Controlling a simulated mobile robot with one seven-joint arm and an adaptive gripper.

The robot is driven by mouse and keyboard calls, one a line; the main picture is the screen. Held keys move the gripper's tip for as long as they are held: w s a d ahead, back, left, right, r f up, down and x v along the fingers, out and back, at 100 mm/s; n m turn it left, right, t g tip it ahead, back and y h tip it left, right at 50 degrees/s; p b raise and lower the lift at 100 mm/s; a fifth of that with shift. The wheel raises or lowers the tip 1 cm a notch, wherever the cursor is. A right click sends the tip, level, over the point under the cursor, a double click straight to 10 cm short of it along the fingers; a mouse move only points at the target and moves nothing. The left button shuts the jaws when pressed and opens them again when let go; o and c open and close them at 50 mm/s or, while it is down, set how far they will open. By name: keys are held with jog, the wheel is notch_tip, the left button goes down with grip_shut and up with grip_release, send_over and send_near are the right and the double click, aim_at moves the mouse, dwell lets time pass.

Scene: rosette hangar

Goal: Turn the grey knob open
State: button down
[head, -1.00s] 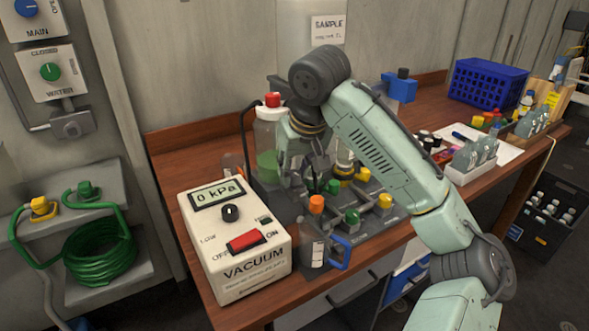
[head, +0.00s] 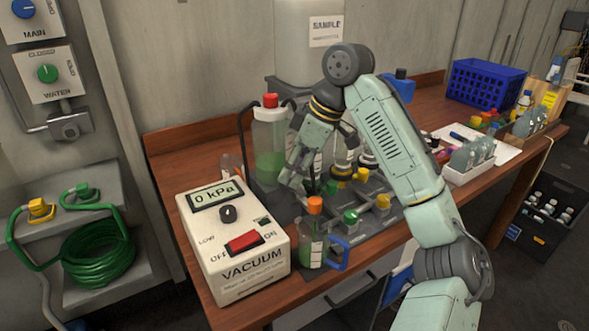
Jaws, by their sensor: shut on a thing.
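My gripper (head: 297,180) reaches down at the back left of the grey valve block (head: 383,228), just right of the vacuum box. Its fingers are shut at what appears to be the grey knob. The fingers hide the knob almost wholly, so its setting cannot be read. Green knobs (head: 350,216) and yellow knobs (head: 382,201) stand on the block to the right of my gripper. A bottle with an orange cap (head: 314,204) stands just in front of my fingers.
The vacuum box (head: 235,245), reading 0 kPa, stands close to the left. A large bottle with a red cap (head: 270,140) stands close behind my gripper. A blue-handled vessel (head: 338,254) is at the front. A blue crate (head: 487,84) stands far right.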

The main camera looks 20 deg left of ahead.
jog(key=shift+w+r+n+g+h, duration=0.15)
jog(key=shift+n+g, duration=0.25)
jog(key=shift+n, duration=0.7)
jog(key=shift+f+n+g+h, duration=0.1)
jog(key=shift+n+g+h, duration=0.25)
jog(key=shift+n, duration=0.75)
jog(key=c, duration=1.3)
grip_release()
jog(key=v, duration=0.8)
